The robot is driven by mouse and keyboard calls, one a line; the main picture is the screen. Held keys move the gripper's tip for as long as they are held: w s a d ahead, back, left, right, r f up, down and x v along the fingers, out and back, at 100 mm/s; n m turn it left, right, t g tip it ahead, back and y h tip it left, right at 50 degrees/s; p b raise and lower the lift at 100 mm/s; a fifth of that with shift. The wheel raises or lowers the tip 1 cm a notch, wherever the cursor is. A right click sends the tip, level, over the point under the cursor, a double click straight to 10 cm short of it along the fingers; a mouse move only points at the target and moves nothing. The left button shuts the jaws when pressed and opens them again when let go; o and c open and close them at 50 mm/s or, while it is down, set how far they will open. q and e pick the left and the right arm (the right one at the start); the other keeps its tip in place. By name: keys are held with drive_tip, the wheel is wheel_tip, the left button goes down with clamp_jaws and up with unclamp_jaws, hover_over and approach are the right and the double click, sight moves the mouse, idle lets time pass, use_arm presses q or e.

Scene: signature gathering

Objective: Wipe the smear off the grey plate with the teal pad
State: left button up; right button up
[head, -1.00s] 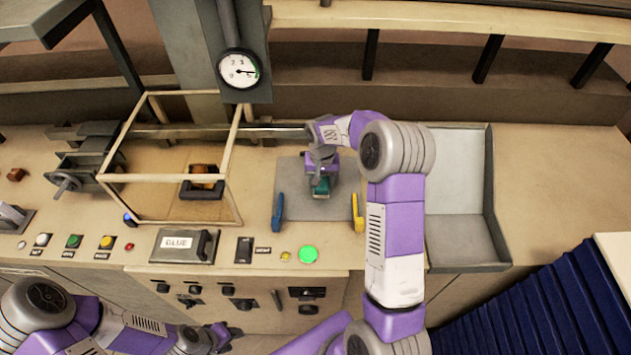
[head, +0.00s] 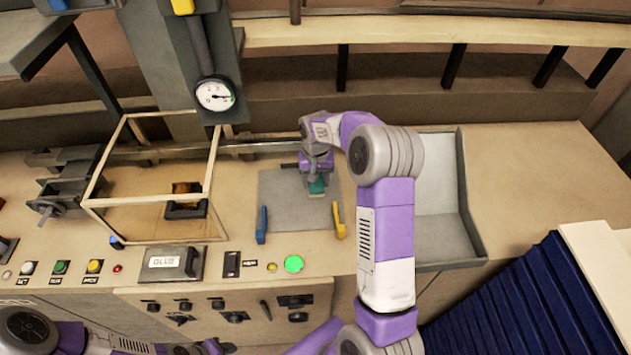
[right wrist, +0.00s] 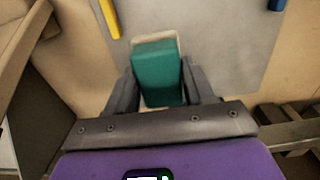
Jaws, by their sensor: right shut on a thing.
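The grey plate (head: 285,205) lies flat on the bench, with a blue handle (head: 262,225) at its left edge and a yellow handle (head: 338,222) at its right edge. My right gripper (head: 314,178) is over the plate's upper right part, shut on the teal pad (head: 317,188). In the right wrist view the teal pad (right wrist: 160,72) sits between the fingers, with a pale layer at its far end over the plate (right wrist: 215,45). I cannot tell whether it touches the plate. I make out no smear on the visible plate. My left gripper (head: 205,350) is low at the picture's bottom edge.
A wooden frame box (head: 150,190) stands left of the plate. A grey tray (head: 445,230) is to the right, behind my right arm. A label box (head: 172,262), a green button (head: 294,264) and other controls line the bench front. A gauge (head: 214,96) hangs above.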

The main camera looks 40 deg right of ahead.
drive_tip(key=shift+r+p, duration=0.75)
drive_tip(key=shift+r, duration=0.65)
